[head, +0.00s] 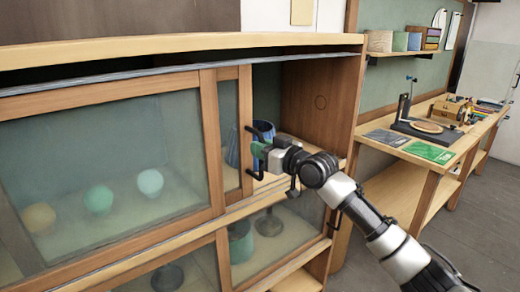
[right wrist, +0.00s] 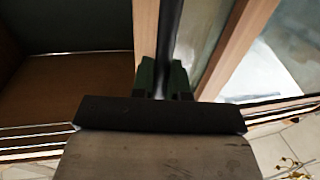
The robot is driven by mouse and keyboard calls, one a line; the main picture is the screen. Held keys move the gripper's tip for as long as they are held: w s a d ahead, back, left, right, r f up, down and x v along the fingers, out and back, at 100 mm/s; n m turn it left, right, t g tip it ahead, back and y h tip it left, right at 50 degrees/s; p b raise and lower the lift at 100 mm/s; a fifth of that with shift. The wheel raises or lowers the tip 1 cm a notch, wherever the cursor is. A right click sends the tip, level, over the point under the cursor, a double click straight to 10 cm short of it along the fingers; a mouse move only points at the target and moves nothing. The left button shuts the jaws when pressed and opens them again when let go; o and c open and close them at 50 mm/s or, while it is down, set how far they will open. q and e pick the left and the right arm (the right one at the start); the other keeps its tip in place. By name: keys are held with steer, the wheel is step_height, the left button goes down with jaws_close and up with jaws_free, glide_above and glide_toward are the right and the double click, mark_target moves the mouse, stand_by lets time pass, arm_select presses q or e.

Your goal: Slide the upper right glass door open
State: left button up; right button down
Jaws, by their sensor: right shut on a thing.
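The upper right glass door (head: 228,122) stands well to the left, mostly overlapping the upper left glass door (head: 110,150). A strip of its glass and its wooden right stile (head: 245,110) show, and the cabinet's right part is open. My right gripper (head: 262,150) is shut on the dark bar handle at that stile. In the right wrist view the green fingers (right wrist: 165,80) sit either side of the dark handle (right wrist: 169,40), with a wooden stile and glass beside it. My left gripper is not in view.
Behind the doors are pale globes (head: 98,200) and a blue shade (head: 232,150). Lower glass panels (head: 258,245) lie beneath.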

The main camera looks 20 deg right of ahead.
steer(key=c, duration=1.1)
jaws_free()
steer(key=shift+c, duration=0.2)
steer(key=shift+s+d+f, duration=0.1)
steer(key=shift+s, duration=0.1)
steer(key=b+v, duration=0.3)
steer(key=v, duration=0.7)
steer(key=shift+b, duration=0.35)
steer(key=shift+s+d, duration=0.1)
steer(key=shift+d, duration=0.05)
